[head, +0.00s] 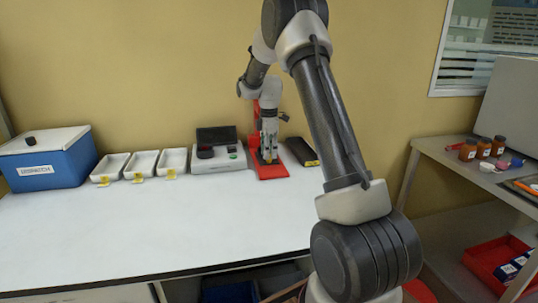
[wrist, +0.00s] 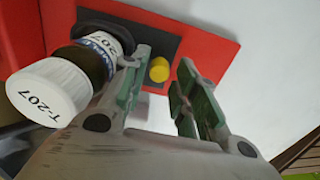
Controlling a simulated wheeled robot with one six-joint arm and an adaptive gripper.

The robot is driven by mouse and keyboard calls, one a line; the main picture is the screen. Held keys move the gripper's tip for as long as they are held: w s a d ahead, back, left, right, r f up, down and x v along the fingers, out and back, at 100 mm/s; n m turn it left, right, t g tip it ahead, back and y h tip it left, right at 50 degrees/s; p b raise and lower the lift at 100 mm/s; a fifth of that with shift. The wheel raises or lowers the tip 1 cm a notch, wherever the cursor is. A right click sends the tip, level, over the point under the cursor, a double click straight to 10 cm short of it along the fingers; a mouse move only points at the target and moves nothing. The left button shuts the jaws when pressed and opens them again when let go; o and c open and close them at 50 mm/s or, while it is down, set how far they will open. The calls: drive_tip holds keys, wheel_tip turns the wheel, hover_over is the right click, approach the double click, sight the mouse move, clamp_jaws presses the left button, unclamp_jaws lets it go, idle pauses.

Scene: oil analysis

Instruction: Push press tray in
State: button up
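The red press (head: 272,172) stands at the back of the white bench, and its red base also shows in the wrist view (wrist: 205,38). A dark grey plate, which looks like the press tray (wrist: 117,27), lies on the red base and bears a yellow knob (wrist: 159,69). My gripper (head: 268,157) points down at the press. Its fingers (wrist: 162,60) are apart, with the knob showing between their tips; contact cannot be told.
Left of the press are a device with a dark screen (head: 217,160), several white trays (head: 143,163) and a blue box (head: 48,165). A black object (head: 301,151) lies close on the right. The bench front is clear. A side shelf (head: 437,150) holds brown bottles (head: 484,148).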

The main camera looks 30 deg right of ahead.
wheel_tip(320, 180, up, 11)
drive_tip(key=shift+f, duration=0.2)
drive_tip(key=s+a+f+m+t+h, duration=0.15)
drive_tip(key=s+f+m, duration=0.3)
drive_tip(key=m, duration=0.45)
drive_tip(key=w+f+m, duration=0.1)
drive_tip(key=f+m, duration=0.1)
drive_tip(key=m, duration=0.2)
drive_tip(key=w+f+m+t, duration=0.1)
drive_tip(key=f+m, duration=0.2)
drive_tip(key=w+d+f+m+t+h, duration=0.1)
drive_tip(key=w+f+m, duration=0.1)
drive_tip(key=m, duration=0.2)
drive_tip(key=shift+d+f+m+t, duration=0.1)
drive_tip(key=shift+f+m+t, duration=0.2)
drive_tip(key=shift+f, duration=0.1)
